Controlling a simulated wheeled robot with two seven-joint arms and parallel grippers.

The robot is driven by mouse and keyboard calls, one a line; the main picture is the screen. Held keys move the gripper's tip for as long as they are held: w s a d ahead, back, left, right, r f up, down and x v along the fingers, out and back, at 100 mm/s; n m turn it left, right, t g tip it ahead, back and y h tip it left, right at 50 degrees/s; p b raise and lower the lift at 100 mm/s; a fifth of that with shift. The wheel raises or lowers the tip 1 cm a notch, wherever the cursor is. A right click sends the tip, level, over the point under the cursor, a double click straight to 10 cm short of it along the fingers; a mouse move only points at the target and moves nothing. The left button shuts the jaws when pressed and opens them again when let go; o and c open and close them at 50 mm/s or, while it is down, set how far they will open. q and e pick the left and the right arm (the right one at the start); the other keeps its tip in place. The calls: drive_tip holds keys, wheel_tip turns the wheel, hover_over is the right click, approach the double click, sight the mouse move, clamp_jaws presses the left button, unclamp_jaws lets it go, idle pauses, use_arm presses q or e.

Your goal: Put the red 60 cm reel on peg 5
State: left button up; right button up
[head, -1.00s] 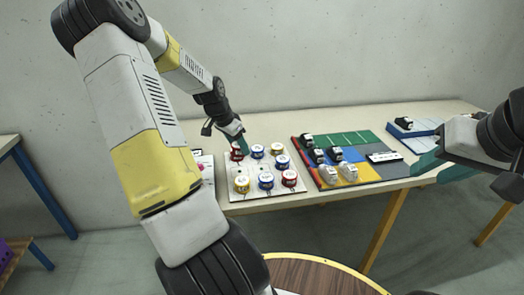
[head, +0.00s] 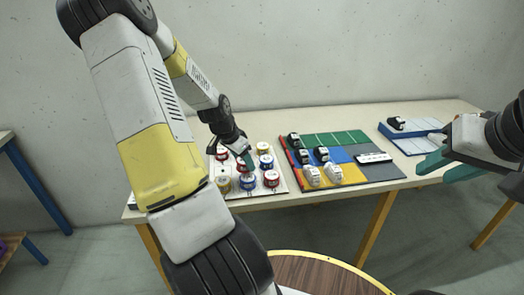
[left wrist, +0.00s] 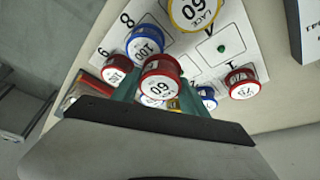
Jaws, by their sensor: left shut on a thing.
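The red reel (left wrist: 157,88), with a white top reading 60, sits between the teal fingers of my left gripper (left wrist: 158,94). The gripper is shut on it. In the head view my left gripper (head: 247,164) is over the middle of the white numbered peg board (head: 288,189), and the reel is small and partly covered there. A bare green peg (left wrist: 221,48) shows on the board in the left wrist view; I cannot tell for sure which number belongs to it. The label for peg 5 is not readable. My right gripper (head: 440,167) is open and empty at the right.
Other reels stand close around: a blue 100 (left wrist: 145,42), a red 100 (left wrist: 115,70), a yellow 60 (left wrist: 195,12) and a red 75 (left wrist: 242,83). A blue-edged tray (head: 420,144) is farther right.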

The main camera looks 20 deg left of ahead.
use_arm(q)
drive_tip(key=w, duration=0.1)
drive_tip(key=w+a, duration=0.1)
drive_tip(key=w, duration=0.1)
drive_tip(key=w+a, duration=0.1)
drive_tip(key=w, duration=0.1)
drive_tip(key=shift+w+a+f, duration=0.1)
drive_tip(key=shift+a+f, duration=0.05)
drive_tip(key=shift+f, duration=0.15)
drive_tip(key=shift+w+a+f, duration=0.1)
drive_tip(key=shift+f, duration=1.65)
drive_tip(key=shift+f, duration=0.1)
drive_tip(key=shift+f, duration=0.35)
drive_tip(key=o, duration=1.4)
drive_tip(key=shift+f, duration=0.1)
drive_tip(key=shift+c, duration=0.2)
